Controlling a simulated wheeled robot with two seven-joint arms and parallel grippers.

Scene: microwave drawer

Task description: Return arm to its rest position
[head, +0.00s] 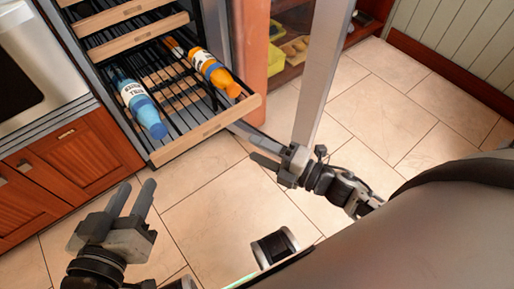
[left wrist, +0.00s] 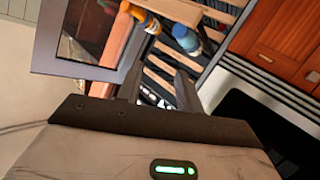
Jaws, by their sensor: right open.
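My left gripper (head: 137,186) is at the lower left, with its two fingers apart and nothing between them. In the left wrist view its fingers (left wrist: 158,84) also stand apart and empty, in front of the pulled-out rack. My right gripper (head: 256,148) is at the middle, open and empty, above the floor beside the open door's lower edge. Both grippers are clear of the pulled-out rack (head: 205,130). A blue bottle (head: 142,106) and an orange bottle (head: 214,72) lie on that rack. Both bottles also show in the left wrist view, blue (left wrist: 185,37) and orange (left wrist: 143,19).
An open framed door (head: 322,75) stands right of the rack. Closed wooden racks (head: 128,38) are above it. Red-brown cabinets (head: 70,160) stand at the left. An open shelf (head: 298,45) holds yellow items at the back. The tiled floor (head: 215,205) between my grippers is mostly clear.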

